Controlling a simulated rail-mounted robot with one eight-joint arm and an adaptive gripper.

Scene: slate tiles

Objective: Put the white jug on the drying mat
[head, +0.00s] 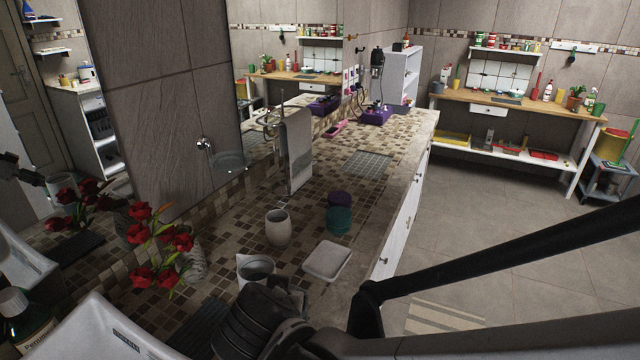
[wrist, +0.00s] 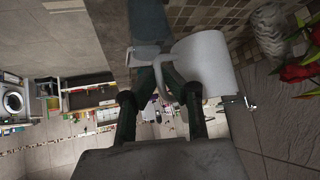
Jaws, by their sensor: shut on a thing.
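The white jug (head: 243,266) is near the bottom centre of the head view, its dark opening facing up, above or beside the front of the counter. My gripper (head: 284,297) is at its right side and partly hidden by my own wrist. In the wrist view the jug (wrist: 208,65) is close, and my gripper (wrist: 172,82) is shut on its handle. A dark mat (head: 198,325), probably the drying mat, lies on the counter just left of my wrist, partly hidden. A blue-grey flat patch beyond the fingers (wrist: 149,22) may be the same mat.
A vase of red flowers (head: 165,240) stands left of the jug. A beige cup (head: 278,228), a white dish (head: 327,260) and a teal-and-purple item (head: 339,218) stand behind and right. A bottle (head: 22,318) is at the lower left. The tiled counter further back has free room.

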